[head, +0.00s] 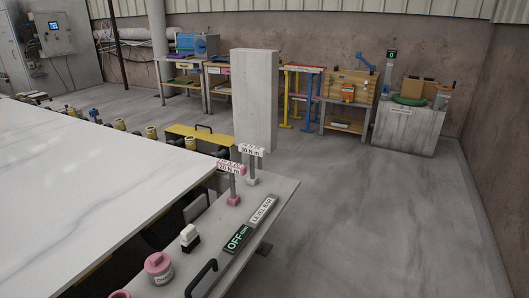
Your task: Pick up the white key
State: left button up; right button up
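The white key (252,165) stands upright on the grey side shelf, near its far end. It has a grey shaft, a white foot and a white label on top that reads 30 N m. A similar pink key (233,185), labelled 20 N m, stands just left of it and nearer. The two stand close together, and their labels nearly meet in the picture. Neither of my grippers can be made out in the head view, and nothing is seen touching the white key.
The grey shelf (278,192) also carries a LEVEL bar, an OFF display (237,239), a black handle (201,278), a white-topped black piece (189,237) and a pink cylinder (158,268). The white stone slab (95,165) fills the left. A pale pillar (255,100) stands behind; open floor lies right.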

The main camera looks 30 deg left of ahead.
aim_at(253, 150)
jog(key=i+l+u, duration=0.2)
jog(key=i+u, duration=0.2)
jog(key=i, duration=0.15)
jog(key=i+l+u, duration=0.4)
jog(key=i+j, duration=0.05)
jog(key=i, duration=0.05)
